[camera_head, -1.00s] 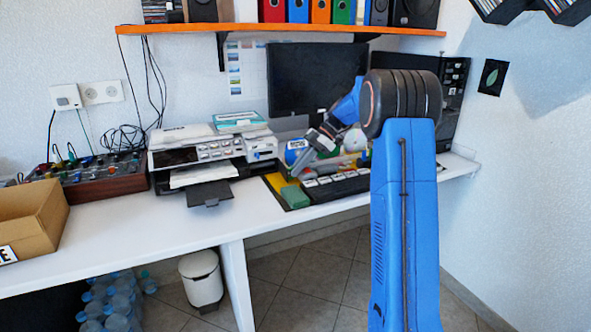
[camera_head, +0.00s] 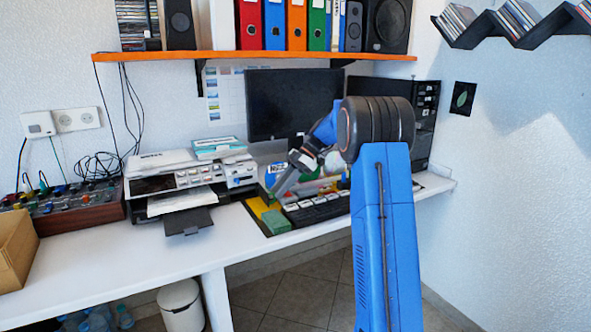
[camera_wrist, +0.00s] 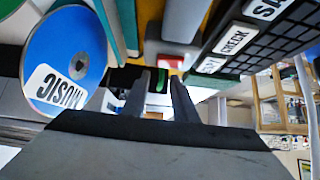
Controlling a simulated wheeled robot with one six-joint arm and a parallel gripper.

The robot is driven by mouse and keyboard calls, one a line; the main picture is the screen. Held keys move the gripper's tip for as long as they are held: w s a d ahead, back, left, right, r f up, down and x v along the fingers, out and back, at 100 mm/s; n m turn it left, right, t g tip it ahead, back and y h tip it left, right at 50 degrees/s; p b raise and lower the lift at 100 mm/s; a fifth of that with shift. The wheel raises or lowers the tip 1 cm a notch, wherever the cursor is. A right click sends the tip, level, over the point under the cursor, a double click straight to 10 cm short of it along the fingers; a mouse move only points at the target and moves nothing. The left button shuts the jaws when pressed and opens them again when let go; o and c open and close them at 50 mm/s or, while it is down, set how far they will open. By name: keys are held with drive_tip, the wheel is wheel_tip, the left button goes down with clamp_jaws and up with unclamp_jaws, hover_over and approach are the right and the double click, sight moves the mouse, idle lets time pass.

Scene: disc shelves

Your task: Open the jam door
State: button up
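A white and grey printer (camera_head: 188,178) stands on the white desk, with labelled front panels and a dark tray sticking out below. The labels are too small to read, so I cannot pick out a jam door. My gripper (camera_head: 281,188) is right of the printer, above the desk mat and beside a blue disc (camera_head: 274,173). The wrist view shows its two fingers (camera_wrist: 160,95) apart with nothing clearly held between them. The disc, labelled "MUSIC", is at the left there (camera_wrist: 68,62).
A keyboard-like panel (camera_head: 318,208) and a green block (camera_head: 276,222) lie near my gripper. A monitor (camera_head: 293,104) stands behind, under an orange shelf (camera_head: 250,55). A control box (camera_head: 85,207) is left of the printer. The desk front left of the printer tray is clear.

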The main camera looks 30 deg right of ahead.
drive_tip(key=v, duration=1.6)
